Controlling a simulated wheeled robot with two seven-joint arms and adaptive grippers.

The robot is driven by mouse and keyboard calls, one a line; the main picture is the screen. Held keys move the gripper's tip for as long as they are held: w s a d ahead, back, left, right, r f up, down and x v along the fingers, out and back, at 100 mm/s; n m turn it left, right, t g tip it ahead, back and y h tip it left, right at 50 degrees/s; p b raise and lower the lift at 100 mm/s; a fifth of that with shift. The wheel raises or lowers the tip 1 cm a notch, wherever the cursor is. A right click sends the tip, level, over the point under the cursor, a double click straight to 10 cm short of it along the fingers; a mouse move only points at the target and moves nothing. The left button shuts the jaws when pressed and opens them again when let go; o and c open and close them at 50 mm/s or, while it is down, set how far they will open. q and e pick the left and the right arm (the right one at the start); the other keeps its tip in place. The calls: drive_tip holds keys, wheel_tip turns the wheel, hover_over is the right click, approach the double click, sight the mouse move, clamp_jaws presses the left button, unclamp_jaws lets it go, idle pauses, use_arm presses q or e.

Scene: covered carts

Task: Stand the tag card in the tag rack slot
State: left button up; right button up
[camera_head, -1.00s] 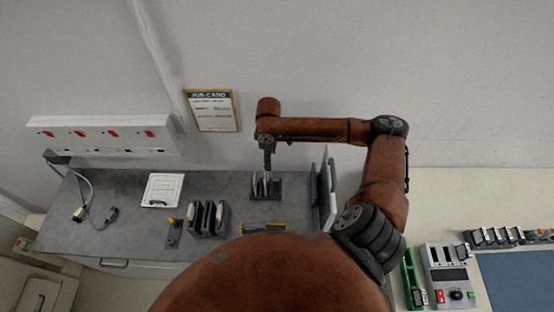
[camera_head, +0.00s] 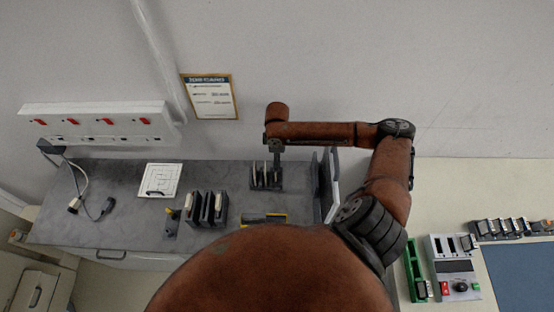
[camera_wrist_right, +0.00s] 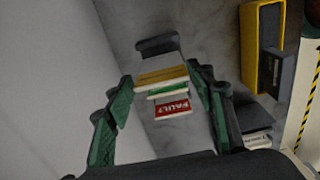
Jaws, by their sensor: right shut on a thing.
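The dark tag rack (camera_head: 258,187) stands on the grey cart top and holds upright cards (camera_head: 255,174). My right gripper (camera_head: 277,165) points down at the rack's right end. In the right wrist view the gripper (camera_wrist_right: 160,77) is shut on a tag card with a yellowish edge (camera_wrist_right: 160,77), spanning its fingertips. A green-edged card (camera_wrist_right: 167,90) and a red card with white lettering (camera_wrist_right: 173,108) show close beside it. Part of the rack (camera_wrist_right: 157,44) shows beyond. Whether the held card's lower edge is in a slot is hidden. My left gripper is not in view.
An upright panel (camera_head: 332,185) stands close right of the rack. A yellow-and-black object (camera_head: 263,219) lies in front. Dark holders (camera_head: 207,208) and a white square plate (camera_head: 159,180) are to the left. A switched socket strip (camera_head: 95,122) and wall sit behind.

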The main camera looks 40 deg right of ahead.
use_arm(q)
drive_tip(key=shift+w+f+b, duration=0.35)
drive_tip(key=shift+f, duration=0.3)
use_arm(e)
drive_tip(key=shift+f, duration=2.2)
drive_tip(key=o, duration=1.1)
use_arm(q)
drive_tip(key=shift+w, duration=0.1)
use_arm(e)
wheel_tip(320, 180, up, 12)
drive_tip(key=shift+r, duration=0.1)
